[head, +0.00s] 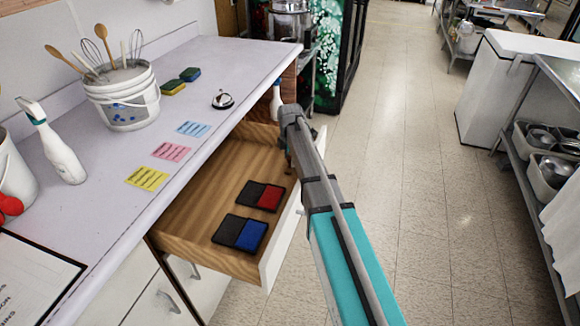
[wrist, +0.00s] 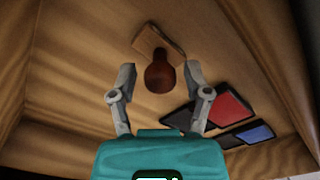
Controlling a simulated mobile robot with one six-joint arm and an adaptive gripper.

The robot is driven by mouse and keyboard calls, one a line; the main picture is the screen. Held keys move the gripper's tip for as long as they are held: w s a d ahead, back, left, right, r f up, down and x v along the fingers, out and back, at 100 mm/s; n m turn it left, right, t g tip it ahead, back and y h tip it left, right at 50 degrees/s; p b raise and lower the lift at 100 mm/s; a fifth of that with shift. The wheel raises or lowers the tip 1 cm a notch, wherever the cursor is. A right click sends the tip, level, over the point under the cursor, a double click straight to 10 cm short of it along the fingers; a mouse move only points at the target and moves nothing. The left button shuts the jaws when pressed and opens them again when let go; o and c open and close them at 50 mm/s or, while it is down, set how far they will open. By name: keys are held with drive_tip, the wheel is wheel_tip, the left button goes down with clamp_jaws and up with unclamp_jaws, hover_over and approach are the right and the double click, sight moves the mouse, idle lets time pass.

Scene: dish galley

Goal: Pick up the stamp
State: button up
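In the wrist view a wooden stamp lies in the drawer. It has a rounded dark red-brown handle (wrist: 160,76) and a flat lighter wooden block (wrist: 150,38). My gripper (wrist: 160,82) is open, with one finger on each side of the handle. A gap shows between each fingertip and the handle. How deep the fingers reach beside it is hard to tell. In the head view my arm hides the stamp and most of the gripper at the far right of the open drawer (head: 205,190).
A red-black ink pad (head: 262,195) and a blue-black ink pad (head: 240,232) lie in the drawer. Drawer walls close in around my gripper. The counter above holds sticky notes (head: 171,151), a bell (head: 223,99), a utensil bucket (head: 125,100) and a spray bottle (head: 60,155).

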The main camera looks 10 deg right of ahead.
clamp_jaws()
drive_tip(key=shift+r, duration=0.1)
wheel_tip(320, 180, up, 10)
drive_tip(key=p, duration=1)
idle(0.7)
drive_tip(key=shift+c, duration=1.1)
unclamp_jaws()
drive_tip(key=c, duration=0.4)
wheel_tip(320, 180, up, 21)
drive_tip(key=p, duration=2.1)
hover_over(290, 157)
drive_tip(key=shift+f, duration=0.2)
drive_tip(key=shift+s, duration=0.1)
